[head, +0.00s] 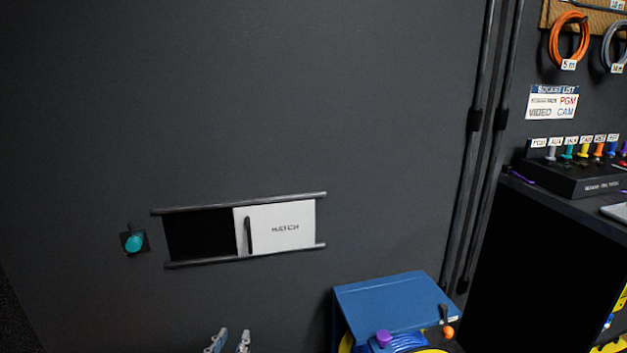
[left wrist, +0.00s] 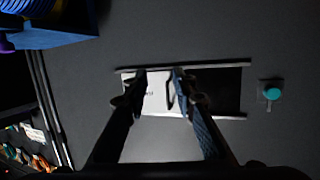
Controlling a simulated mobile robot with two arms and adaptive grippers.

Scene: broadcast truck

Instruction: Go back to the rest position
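My left gripper (head: 229,342) shows only its fingertips at the bottom edge of the head view, below the hatch and apart from it. In the left wrist view its two fingers (left wrist: 160,82) stand apart with nothing between them, so it is open and empty. The wall ahead holds a white sliding panel marked HATCH (head: 287,229), with a dark handle (head: 248,235). The panel covers the right part between two dark rails, and the left part is a black opening (head: 200,236). My right gripper is in neither view.
A teal knob (head: 134,243) sits on the wall left of the hatch. A blue box (head: 395,298) with a cable reel stands at lower right. Dark vertical pipes (head: 474,120) and a desk with a connector panel (head: 578,178) are at right. The upper wall is bare.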

